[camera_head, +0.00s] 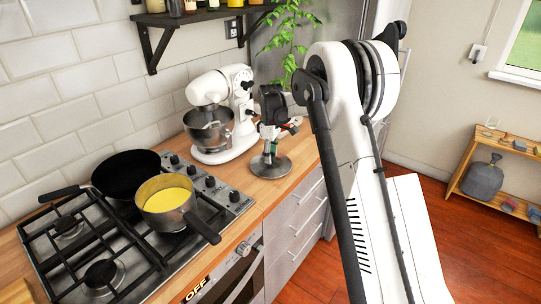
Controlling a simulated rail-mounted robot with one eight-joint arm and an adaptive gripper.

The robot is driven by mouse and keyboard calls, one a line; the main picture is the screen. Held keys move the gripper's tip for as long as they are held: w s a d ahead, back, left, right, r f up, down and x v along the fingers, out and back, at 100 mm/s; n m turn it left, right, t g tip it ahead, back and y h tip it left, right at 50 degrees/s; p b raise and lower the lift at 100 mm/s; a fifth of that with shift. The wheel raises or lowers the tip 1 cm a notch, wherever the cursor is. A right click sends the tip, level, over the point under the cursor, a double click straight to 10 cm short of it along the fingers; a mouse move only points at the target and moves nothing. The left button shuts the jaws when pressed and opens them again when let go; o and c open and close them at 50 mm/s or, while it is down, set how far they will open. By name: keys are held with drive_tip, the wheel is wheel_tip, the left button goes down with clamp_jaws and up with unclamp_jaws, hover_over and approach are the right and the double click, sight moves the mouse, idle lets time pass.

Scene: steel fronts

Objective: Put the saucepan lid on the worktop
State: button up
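The saucepan lid (271,167) is a round metal disc at the worktop (265,189), to the right of the stand mixer. It looks flat and level, lying on or just above the wood. My gripper (270,150) points down directly over the lid's middle, at its knob. The fingers are small and partly hidden here, so I cannot tell whether they are closed on the knob. The saucepan (168,213) stands uncovered on the hob with yellow contents, its dark handle pointing to the front right.
A black frying pan (126,175) sits behind the saucepan on the gas hob (100,272). A white stand mixer (222,110) is close left of my gripper. A plant (290,38) and a dark wall shelf (200,14) are behind. Bare worktop lies in front of the lid.

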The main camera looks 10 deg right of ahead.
drive_tip(key=shift+o, duration=1.1)
wheel_tip(320, 180, up, 12)
drive_tip(key=s+r+m+t, duration=0.2)
drive_tip(key=s+r+m, duration=0.1)
drive_tip(key=s+r, duration=0.65)
drive_tip(key=s+r+m+t, duration=0.3)
drive_tip(key=s+m, duration=0.2)
drive_tip(key=s, duration=1.9)
drive_tip(key=s+f+m+t, duration=0.1)
drive_tip(key=s+f, duration=0.2)
drive_tip(key=s, duration=0.3)
drive_tip(key=s+a+f+m+t, duration=0.1)
drive_tip(key=s+f, duration=0.2)
drive_tip(key=s, duration=0.3)
drive_tip(key=shift+f+m, duration=0.25)
drive_tip(key=shift+m, duration=0.15)
